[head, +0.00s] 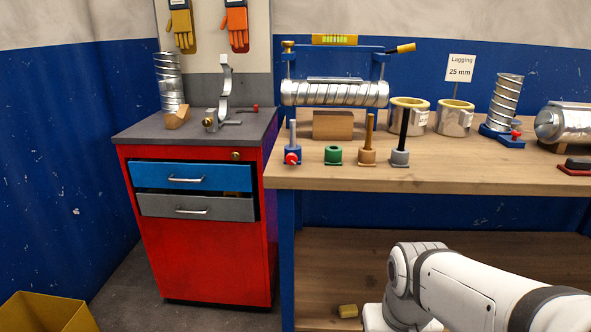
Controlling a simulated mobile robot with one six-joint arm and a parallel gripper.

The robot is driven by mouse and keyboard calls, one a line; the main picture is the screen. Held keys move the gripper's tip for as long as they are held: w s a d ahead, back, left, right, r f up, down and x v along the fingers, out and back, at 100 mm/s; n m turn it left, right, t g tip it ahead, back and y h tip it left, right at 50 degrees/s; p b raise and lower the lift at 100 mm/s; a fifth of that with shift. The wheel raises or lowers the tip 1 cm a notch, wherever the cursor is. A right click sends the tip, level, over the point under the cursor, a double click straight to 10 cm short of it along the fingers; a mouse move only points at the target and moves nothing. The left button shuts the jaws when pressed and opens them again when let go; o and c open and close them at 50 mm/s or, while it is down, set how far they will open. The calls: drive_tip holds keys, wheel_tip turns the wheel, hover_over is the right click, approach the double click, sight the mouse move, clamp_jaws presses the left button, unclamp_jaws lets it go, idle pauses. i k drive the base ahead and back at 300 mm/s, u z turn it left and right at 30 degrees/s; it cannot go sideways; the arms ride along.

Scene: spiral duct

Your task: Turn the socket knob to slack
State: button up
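A row of small sockets stands along the front of the wooden bench top (440,182). The leftmost is a blue socket (292,148) with a grey rod upright in it and a red knob (292,158) on its front. Whether the knob is set slack or tight cannot be told at this size. Beside it are an empty-looking green socket (333,155), a tan socket (367,155) with a tan rod and a grey socket (400,157) with a black rod. My gripper is not in view; only my white arm shows at the lower right, below the bench top.
A spiral duct (335,94) lies behind the sockets under a blue frame with a yellow level. The bench's front middle is clear.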

sight(291, 159)
drive_tip(key=z, duration=0.05)
drive_tip(key=k, duration=0.4)
drive_tip(key=u, duration=1.95)
drive_tip(key=i, duration=0.8)
drive_tip(key=z, duration=1.45)
